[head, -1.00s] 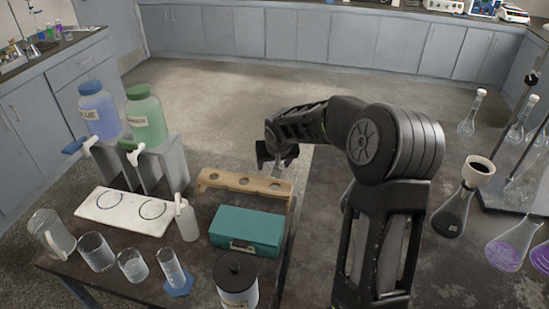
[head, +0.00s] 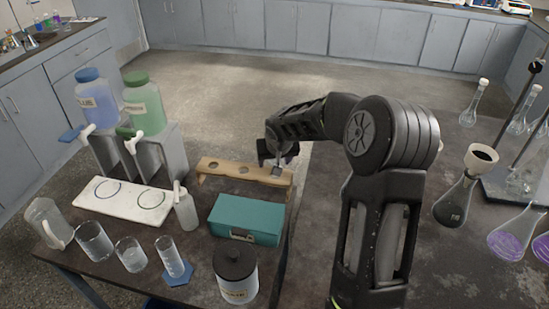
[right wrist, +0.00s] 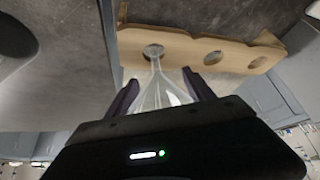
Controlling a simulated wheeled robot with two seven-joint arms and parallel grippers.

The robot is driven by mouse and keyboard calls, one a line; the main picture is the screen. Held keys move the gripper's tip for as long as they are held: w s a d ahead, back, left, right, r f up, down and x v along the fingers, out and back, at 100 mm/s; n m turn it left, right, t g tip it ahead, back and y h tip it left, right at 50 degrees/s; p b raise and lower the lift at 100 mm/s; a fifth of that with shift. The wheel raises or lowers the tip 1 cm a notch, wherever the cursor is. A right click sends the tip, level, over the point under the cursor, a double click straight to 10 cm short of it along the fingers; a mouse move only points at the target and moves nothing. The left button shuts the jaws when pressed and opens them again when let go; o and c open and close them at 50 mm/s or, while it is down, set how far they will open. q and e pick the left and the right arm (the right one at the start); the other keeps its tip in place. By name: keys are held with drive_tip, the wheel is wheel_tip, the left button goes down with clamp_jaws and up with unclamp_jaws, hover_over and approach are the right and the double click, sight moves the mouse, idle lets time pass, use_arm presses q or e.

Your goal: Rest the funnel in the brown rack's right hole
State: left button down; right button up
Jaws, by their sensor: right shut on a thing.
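The funnel (right wrist: 158,92) is clear glass with a thin stem. My right gripper (right wrist: 163,94) is shut on it, with a dark finger on each side. In the right wrist view the stem points at the end hole (right wrist: 153,50) of the brown rack (right wrist: 185,50) and its tip overlaps that hole. I cannot tell if the tip is inside or just above it. In the head view my right gripper (head: 278,158) is over the right end of the brown rack (head: 224,171) and largely hides its right hole. The left gripper is not in view.
A teal box (head: 246,219) stands in front of the rack. A white bottle (head: 186,210), a white board (head: 122,199) and a lidded jar (head: 236,277) are close by. Flasks (head: 460,196) stand on the bench at right. Bare floor lies behind the rack.

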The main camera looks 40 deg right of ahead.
drive_tip(key=shift+f, duration=0.15)
idle(0.5)
drive_tip(key=shift+b, duration=0.4)
drive_tip(key=shift+f+b, duration=0.1)
drive_tip(key=shift+b, duration=0.25)
idle(0.5)
drive_tip(key=shift+f, duration=0.25)
